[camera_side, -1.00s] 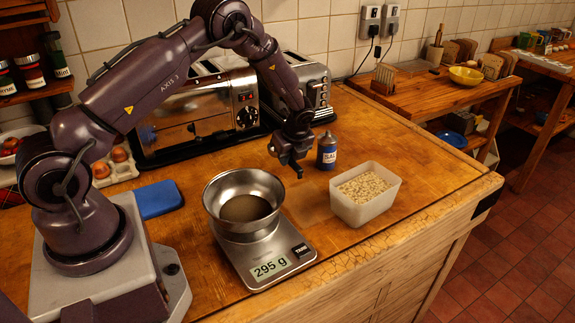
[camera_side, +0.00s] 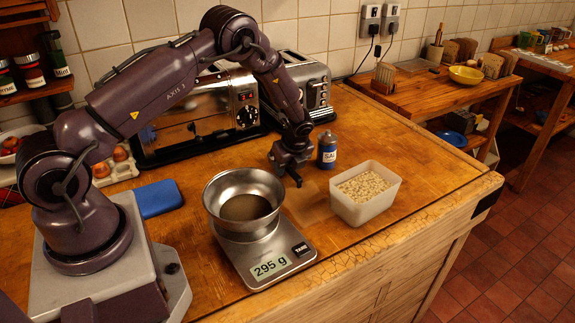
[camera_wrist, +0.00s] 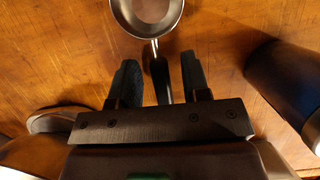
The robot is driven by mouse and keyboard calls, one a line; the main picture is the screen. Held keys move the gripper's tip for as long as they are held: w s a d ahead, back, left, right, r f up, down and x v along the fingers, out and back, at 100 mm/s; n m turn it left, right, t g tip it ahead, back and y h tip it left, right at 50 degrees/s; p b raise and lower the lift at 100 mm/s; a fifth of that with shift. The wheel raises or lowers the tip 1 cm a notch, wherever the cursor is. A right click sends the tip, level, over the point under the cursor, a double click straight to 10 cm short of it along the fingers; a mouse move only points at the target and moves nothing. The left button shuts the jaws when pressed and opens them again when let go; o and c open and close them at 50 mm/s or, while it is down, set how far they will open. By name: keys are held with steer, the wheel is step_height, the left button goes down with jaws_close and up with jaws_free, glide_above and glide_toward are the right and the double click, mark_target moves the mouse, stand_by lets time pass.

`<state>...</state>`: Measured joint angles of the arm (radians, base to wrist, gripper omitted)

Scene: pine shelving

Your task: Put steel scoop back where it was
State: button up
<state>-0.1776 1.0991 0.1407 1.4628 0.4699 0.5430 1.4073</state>
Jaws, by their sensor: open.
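The steel scoop (camera_wrist: 147,14) lies on the wooden counter at the top of the wrist view, its round bowl pointing away from my gripper. Its handle, with a dark end (camera_wrist: 161,78), runs back between my two fingers. My gripper (camera_wrist: 159,72) is open, with one finger on each side of the handle and a visible gap to each. In the side view my gripper (camera_side: 294,181) points down low over the counter, between the scale and the salt bottle. I cannot make out the scoop clearly in the side view.
A steel bowl (camera_side: 243,188) sits on a scale (camera_side: 235,262) reading 295 g. A pale tub (camera_side: 365,209) of oat-like flakes stands to the right. The blue salt bottle (camera_side: 327,151) is close beside my gripper. Toasters (camera_side: 202,116) stand behind. The counter's right end is clear.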

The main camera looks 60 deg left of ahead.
steer(key=s+d+r+n, duration=0.1)
steer(key=d+r, duration=0.2)
steer(key=r, duration=0.4)
steer(key=s+d+r+n+t, duration=0.1)
steer(key=d+r+n, duration=0.1)
steer(key=r, duration=0.5)
steer(key=s+d+r+n, duration=0.1)
steer(key=d+r, duration=0.2)
steer(key=r, duration=0.5)
steer(key=s+d+r+n+t+h, duration=0.1)
steer(key=s+d+r+n, duration=0.2)
steer(key=s, duration=0.4)
steer(key=s+d+r+n+t+h, duration=0.1)
steer(key=s+d+r+n, duration=0.3)
steer(key=s, duration=0.4)
steer(key=s+d+r+n+t+h, duration=0.2)
steer(key=s+d+r+n, duration=0.2)
steer(key=s+n, duration=0.3)
steer(key=shift+s+r+t, duration=0.2)
steer(key=shift+r+t, duration=0.1)
steer(key=shift+r, duration=0.25)
